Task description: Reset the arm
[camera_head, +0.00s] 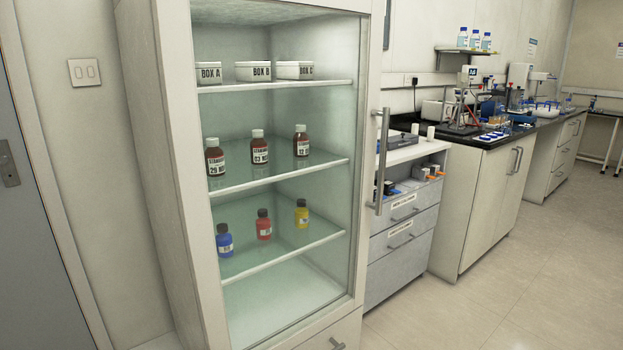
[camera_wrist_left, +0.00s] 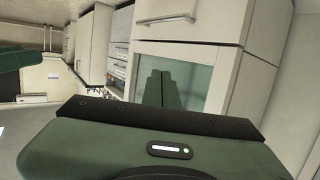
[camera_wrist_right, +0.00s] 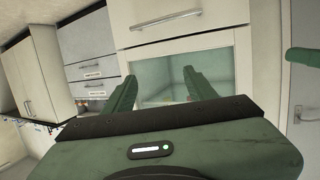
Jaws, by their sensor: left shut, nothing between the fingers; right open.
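My left gripper (camera_wrist_left: 160,88) shows in the left wrist view with its two green fingers together and nothing between them. My right gripper (camera_wrist_right: 156,90) shows in the right wrist view with its green fingers spread wide apart and empty. Both point toward the glass-fronted cabinet (camera_head: 278,317), which also shows beyond the fingers in the left wrist view (camera_wrist_left: 200,55) and the right wrist view (camera_wrist_right: 220,52). Neither gripper is visible in the head view. Neither appears to touch the cabinet.
The cabinet holds white boxes (camera_head: 253,71), brown bottles (camera_head: 259,148) and blue (camera_head: 224,240), red (camera_head: 264,225) and yellow (camera_head: 301,213) bottles. Its vertical handle (camera_head: 380,160) is on the right. A drawer unit (camera_head: 400,255) and lab benches (camera_head: 490,190) stand to the right. Floor (camera_head: 510,290) there is clear.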

